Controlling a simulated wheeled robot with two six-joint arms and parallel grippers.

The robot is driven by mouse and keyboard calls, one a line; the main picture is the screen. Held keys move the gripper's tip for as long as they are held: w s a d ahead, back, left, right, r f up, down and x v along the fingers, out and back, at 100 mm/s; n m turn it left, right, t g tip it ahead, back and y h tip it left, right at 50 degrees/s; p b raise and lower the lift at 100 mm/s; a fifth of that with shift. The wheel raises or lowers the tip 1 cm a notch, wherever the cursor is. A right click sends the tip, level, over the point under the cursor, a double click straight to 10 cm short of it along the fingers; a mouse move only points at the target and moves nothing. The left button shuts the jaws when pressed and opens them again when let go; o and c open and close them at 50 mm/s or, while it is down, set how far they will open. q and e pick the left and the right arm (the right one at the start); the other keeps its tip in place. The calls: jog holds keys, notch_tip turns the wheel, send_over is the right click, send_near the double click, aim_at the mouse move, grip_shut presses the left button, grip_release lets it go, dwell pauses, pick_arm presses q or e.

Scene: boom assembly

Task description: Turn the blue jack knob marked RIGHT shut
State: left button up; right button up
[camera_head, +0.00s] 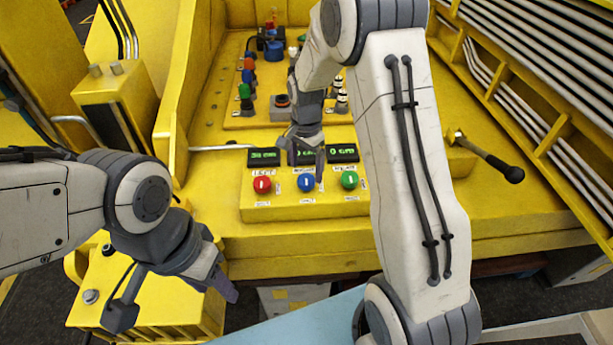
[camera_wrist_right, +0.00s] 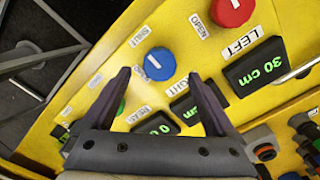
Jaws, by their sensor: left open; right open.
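The blue jack knob (camera_head: 306,182) is the middle one of three on the yellow panel. It has a white pointer line. In the right wrist view the blue knob (camera_wrist_right: 160,66) lies ahead of my fingertips, roughly between them, with the partly hidden RIGHT label (camera_wrist_right: 178,86) beside it. SHUT (camera_wrist_right: 139,36) and OPEN (camera_wrist_right: 197,26) labels are near it. My right gripper (camera_wrist_right: 162,78) is open and empty; in the head view the right gripper (camera_head: 306,163) hangs just above the knob. I see no contact. My left gripper (camera_head: 224,284) is open and empty, left below the panel.
A red knob (camera_head: 262,184) and a green knob (camera_head: 349,179) flank the blue one. Digital displays stand behind them, the left display (camera_head: 264,157) reading 30 cm. A black-handled lever (camera_head: 490,160) sticks out at right. Several colored connectors stand on the panel behind.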

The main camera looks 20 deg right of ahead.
aim_at(306, 179)
notch_tip(306, 179, up, 7)
jog(key=b, duration=0.1)
jog(key=shift+f, duration=0.2)
jog(key=s+a+r+n+b, duration=0.1)
jog(key=s+a+r+n, duration=0.1)
jog(key=s+a+n, duration=0.7)
jog(key=s+a+r+n+b, duration=0.1)
jog(key=s+a+n, duration=0.45)
jog(key=s, duration=0.55)
jog(key=s+a+f+n+y, duration=0.1)
jog(key=s+n, duration=0.4)
jog(key=s, duration=0.4)
jog(key=shift+f, duration=0.1)
